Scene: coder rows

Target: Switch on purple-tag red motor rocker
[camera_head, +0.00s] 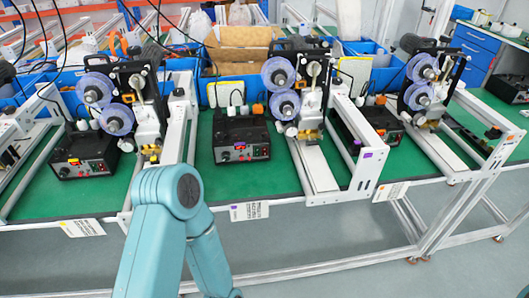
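Three coder machines stand in a row on green-topped benches, each with a black control box beside it. The middle control box (241,140) has a small purple mark (240,146) on its front, with knobs and small coloured controls. The left control box (84,155) has a yellow mark nearby, and the right control box (382,124) is partly hidden by a white frame. Red spots show on the box fronts, but which is the motor rocker and its position are too small to tell. A teal arm link of mine rises in front of the bench. Neither gripper shows.
White metal frames (318,168) stand between the boxes, and the right-hand one bears purple tags (367,155). Blue bins (190,66) and a cardboard box (240,44) are behind. Green surface (225,181) is clear before the middle box.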

